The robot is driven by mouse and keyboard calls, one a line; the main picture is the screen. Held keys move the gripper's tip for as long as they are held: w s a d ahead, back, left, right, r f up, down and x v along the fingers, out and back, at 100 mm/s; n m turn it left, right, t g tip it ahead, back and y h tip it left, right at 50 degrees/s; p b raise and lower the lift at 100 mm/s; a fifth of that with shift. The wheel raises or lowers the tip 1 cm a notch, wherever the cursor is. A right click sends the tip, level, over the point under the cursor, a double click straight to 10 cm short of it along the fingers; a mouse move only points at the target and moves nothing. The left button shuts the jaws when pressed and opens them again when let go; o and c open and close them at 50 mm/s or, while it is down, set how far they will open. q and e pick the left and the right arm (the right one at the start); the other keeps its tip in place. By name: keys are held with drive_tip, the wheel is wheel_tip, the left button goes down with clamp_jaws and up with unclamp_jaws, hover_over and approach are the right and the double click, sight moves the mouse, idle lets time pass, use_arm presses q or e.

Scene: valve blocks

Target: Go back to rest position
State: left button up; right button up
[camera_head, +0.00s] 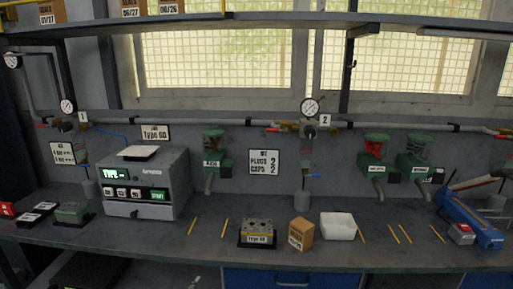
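Neither of my grippers shows in the head view, and no part of my arms can be made out for sure. A valve block (257,233) with a "Type" label sits on a dark base near the front middle of the workbench (350,258). A second, greenish block (72,213) on a dark base sits at the left. A grey machine (147,183) with a green lit "TYPE" display and a row of buttons stands between them, farther back.
A small cardboard box (301,234) and a white bin (338,226) stand right of the middle block. Green dispensers (376,160) hang on the back panel. A blue device (470,220) lies at the right. A shelf (250,20) crosses above. Yellow strips mark the bench.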

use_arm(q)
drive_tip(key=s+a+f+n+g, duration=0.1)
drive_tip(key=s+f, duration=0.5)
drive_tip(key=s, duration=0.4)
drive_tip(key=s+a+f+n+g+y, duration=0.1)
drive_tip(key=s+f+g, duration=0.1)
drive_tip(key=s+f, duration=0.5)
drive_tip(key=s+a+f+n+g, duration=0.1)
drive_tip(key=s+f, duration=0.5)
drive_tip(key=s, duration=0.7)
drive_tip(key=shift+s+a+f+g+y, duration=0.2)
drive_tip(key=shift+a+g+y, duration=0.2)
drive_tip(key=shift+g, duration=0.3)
